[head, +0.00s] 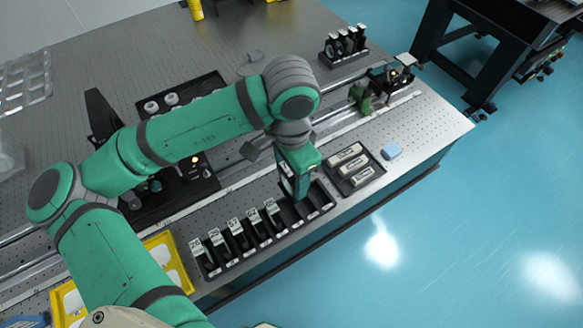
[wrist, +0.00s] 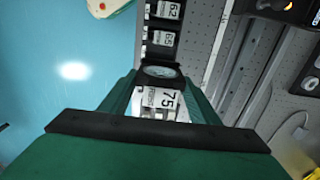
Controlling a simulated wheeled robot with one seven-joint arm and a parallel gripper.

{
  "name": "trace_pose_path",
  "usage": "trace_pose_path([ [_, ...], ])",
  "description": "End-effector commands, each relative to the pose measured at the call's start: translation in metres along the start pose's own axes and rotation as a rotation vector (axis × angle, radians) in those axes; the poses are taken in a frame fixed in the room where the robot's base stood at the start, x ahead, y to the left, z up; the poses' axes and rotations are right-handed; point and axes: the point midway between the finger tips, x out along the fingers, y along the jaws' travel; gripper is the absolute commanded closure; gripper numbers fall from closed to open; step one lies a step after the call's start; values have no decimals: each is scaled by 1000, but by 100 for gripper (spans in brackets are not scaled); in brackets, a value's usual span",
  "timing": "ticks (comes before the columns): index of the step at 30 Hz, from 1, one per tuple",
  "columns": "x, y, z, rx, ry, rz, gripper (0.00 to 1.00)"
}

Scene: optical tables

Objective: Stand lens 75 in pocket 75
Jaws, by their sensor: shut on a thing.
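Lens 75 (wrist: 160,103), a dark holder with a round glass and a white label reading 75, is between the two green fingers of my gripper (wrist: 158,110) in the wrist view. In the head view my gripper (head: 298,190) is shut over the right part of the long black lens rack (head: 238,262), and hides most of what it holds. Several labelled lenses (head: 233,226) stand in the rack's left pockets. Pockets to the right of them look empty. I cannot read which pocket is 75, or tell whether the lens touches the rack.
Optical rails (head: 335,132) run behind. The yellow tray (head: 165,262) is at the left. The table's front edge is close to the rack.

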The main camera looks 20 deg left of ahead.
Motion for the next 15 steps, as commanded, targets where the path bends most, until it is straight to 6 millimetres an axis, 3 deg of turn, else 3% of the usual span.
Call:
trace_pose_path([
  [15, 36, 0, 0, -2, 0, 2, 72],
])
